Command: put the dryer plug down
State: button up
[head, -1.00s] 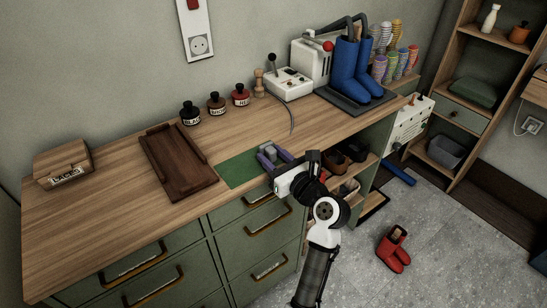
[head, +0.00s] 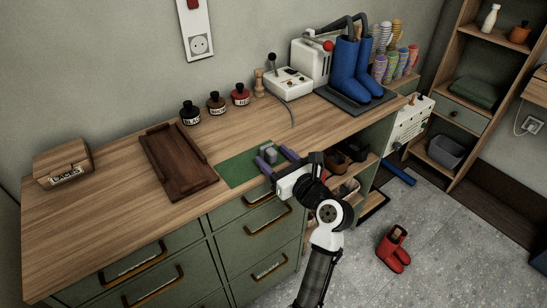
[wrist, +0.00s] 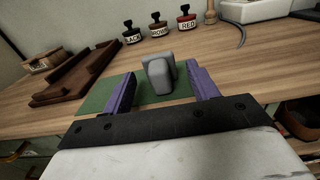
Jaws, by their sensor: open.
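The grey dryer plug (head: 270,155) rests on the green mat (head: 236,171) on the wooden bench top. In the wrist view the plug (wrist: 158,74) stands between and beyond the two purple fingers, with a gap on each side. My gripper (head: 277,161) is open, low over the front edge of the mat, and holds nothing. A grey cord (head: 292,117) comes down over the bench from beside the white control box; whether it joins the plug cannot be seen.
A dark wooden tray (head: 178,165) lies left of the mat. Several polish bottles (head: 216,103) stand behind it. The white control box (head: 289,84) and blue boots (head: 349,70) on a dark mat are at the back right. A wall socket (head: 199,45) is above.

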jog(key=b+v, duration=0.1)
jog(key=v, duration=1)
